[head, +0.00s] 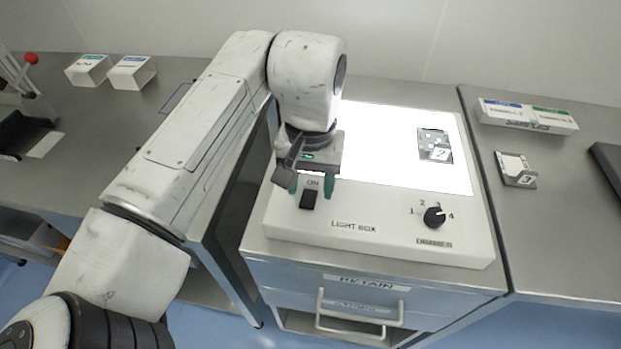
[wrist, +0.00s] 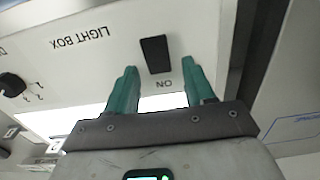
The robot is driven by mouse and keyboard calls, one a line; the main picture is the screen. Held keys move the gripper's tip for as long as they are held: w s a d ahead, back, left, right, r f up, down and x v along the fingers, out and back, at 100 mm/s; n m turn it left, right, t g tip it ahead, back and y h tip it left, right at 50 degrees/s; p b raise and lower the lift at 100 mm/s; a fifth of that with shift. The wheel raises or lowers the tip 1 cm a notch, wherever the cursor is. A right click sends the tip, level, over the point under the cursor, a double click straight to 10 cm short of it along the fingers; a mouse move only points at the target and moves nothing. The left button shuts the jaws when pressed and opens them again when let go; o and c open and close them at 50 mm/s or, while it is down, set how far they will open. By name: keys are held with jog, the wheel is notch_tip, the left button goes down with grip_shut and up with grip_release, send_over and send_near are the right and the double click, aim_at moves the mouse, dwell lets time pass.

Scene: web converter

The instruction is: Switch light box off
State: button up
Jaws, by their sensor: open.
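The light box (head: 380,218) stands on a metal cabinet, and its panel (head: 385,120) glows bright white. Its black rocker switch (head: 309,199) sits on the front left of the face, below the word ON. My gripper (head: 311,187) is over the switch area, fingers pointing down. In the wrist view, my gripper (wrist: 160,78) has its two green fingers apart and nothing between them. The switch (wrist: 156,54) shows just beyond the fingertips, between their lines. I cannot tell whether a finger touches the face.
A dimmer knob (head: 434,216) is at the box's front right. A small plate marked 2 (head: 435,145) lies on the lit panel. A drawer handle (head: 358,318) sticks out below.

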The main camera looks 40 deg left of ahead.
jog(key=shift+c, duration=0.5)
grip_shut()
jog(key=shift+s+d+r+t+y+p, duration=0.15)
jog(key=shift+t+y+p, duration=0.15)
jog(key=shift+t, duration=0.2)
jog(key=shift+s+d+f+t+y+p, duration=0.1)
jog(key=shift+d+t+y+p, duration=0.15)
jog(key=shift+t, duration=0.25)
jog(key=shift+s+t+y+b, duration=0.2)
jog(key=shift+t+y+b, duration=0.35)
jog(key=shift+t, duration=0.35)
jog(key=shift+s+r+t+y, duration=0.15)
jog(key=shift+t+y, duration=0.15)
jog(key=shift+t, duration=0.1)
jog(key=shift+o, duration=0.5)
grip_release()
